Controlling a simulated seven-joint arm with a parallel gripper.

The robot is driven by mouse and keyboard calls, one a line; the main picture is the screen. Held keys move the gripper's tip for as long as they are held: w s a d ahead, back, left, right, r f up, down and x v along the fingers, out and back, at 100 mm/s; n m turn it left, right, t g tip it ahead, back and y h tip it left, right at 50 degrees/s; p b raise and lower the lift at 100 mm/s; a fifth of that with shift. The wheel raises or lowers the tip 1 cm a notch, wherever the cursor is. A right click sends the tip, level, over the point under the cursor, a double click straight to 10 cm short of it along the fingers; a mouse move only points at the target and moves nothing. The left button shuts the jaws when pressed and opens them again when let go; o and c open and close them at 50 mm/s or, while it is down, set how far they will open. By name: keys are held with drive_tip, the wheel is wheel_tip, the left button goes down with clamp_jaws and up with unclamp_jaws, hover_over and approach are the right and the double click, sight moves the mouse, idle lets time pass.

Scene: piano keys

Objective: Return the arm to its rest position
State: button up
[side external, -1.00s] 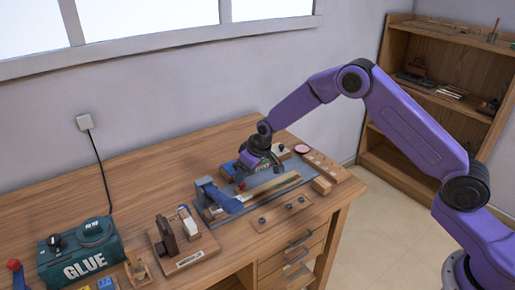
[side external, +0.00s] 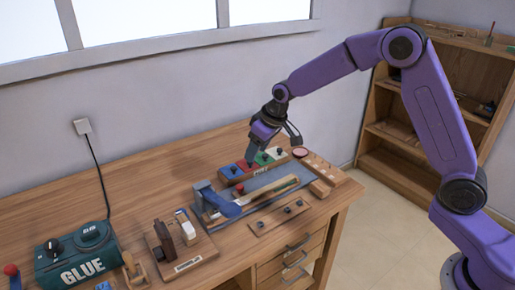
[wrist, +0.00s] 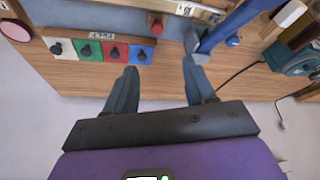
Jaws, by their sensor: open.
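My gripper (side external: 251,158) hangs from the purple arm above the back of the workbench (side external: 150,170), pointing down with nothing in it. In the side view it overlaps a row of coloured panels. In the wrist view my gripper (wrist: 160,66) shows two dark fingers spread apart, with bare bench behind them.
A blue clamp (side external: 217,203) and a long wooden strip (side external: 268,193) lie on a grey mat. A green GLUE box (side external: 78,258) and a wooden stand (side external: 180,245) are at left. A wooden shelf (side external: 385,165) stands behind the arm. The air above the bench is clear.

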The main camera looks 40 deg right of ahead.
idle(0.3)
drive_tip(key=s+a+r+n+g, duration=0.1)
drive_tip(key=s+r+n, duration=0.1)
drive_tip(key=s, duration=0.9)
drive_tip(key=s+a+r+n+g, duration=0.1)
drive_tip(key=s+r+n+g, duration=0.1)
drive_tip(key=s, duration=0.9)
drive_tip(key=s+d+n, duration=0.1)
drive_tip(key=s+d, duration=0.2)
drive_tip(key=s, duration=0.3)
drive_tip(key=s+d+n+h, duration=0.1)
drive_tip(key=s+d, duration=0.2)
drive_tip(key=s, duration=0.4)
drive_tip(key=s+d+n+g, duration=0.1)
drive_tip(key=s+d+n, duration=0.1)
drive_tip(key=s, duration=0.4)
drive_tip(key=shift+s+d, duration=0.3)
drive_tip(key=shift+d, duration=0.25)
drive_tip(key=shift+r, duration=0.1)
